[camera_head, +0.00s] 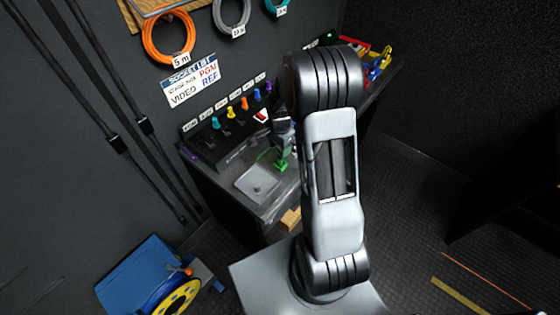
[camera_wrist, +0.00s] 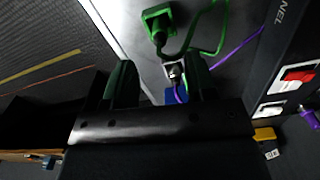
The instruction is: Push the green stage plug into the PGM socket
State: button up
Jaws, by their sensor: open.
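The green stage plug (camera_wrist: 158,22) lies on the grey worktop in the wrist view, with a green cable curling away from it. It also shows in the head view (camera_head: 281,165), just below my gripper (camera_head: 284,130). In the wrist view my gripper (camera_wrist: 162,72) is open, its two dark fingers apart, and the green plug is beyond the fingertips. A pale plug with a purple cable (camera_wrist: 176,72) shows between the fingers, apparently not gripped. The socket panel (camera_head: 215,140) stands along the back of the worktop; I cannot read which socket is PGM.
Several coloured plugs line the panel top. A red and white switch (camera_wrist: 297,74) is on the panel's face. A flat grey plate (camera_head: 258,183) lies on the worktop. A blue case (camera_head: 140,275) stands on the floor.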

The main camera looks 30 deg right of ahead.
aim_at(280, 159)
jog(key=shift+f+p, duration=0.8)
jog(key=shift+f, duration=3)
jog(key=shift+c, duration=0.2)
grip_shut()
